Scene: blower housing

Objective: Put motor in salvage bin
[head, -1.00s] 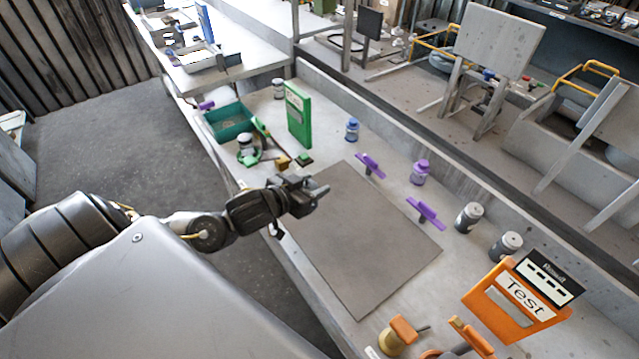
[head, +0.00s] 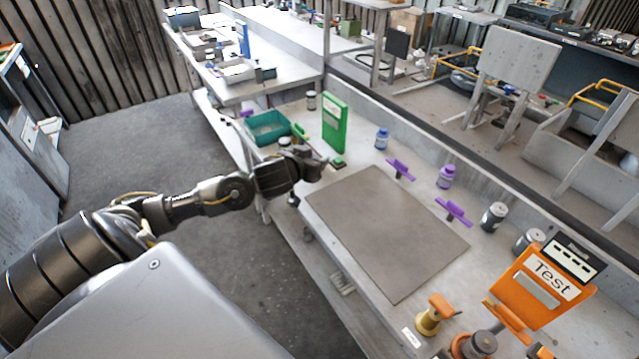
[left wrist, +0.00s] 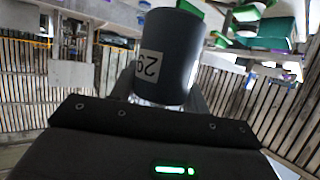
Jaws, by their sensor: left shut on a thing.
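My left gripper (head: 318,166) is above the bench's left edge, by the grey mat's far left corner. In the left wrist view it is shut on a dark grey cylinder (left wrist: 168,52), seemingly the motor, with a white numbered label. In the head view the held cylinder is mostly hidden or hard to tell from the gripper. An open teal bin (head: 268,118) stands farther back on the bench, beyond the gripper; no salvage label can be read. My right gripper is not in view.
A green panel (head: 334,124) stands upright beside the teal bin. An orange Test stand (head: 540,285) is at front right. The grey mat (head: 385,235) is clear.

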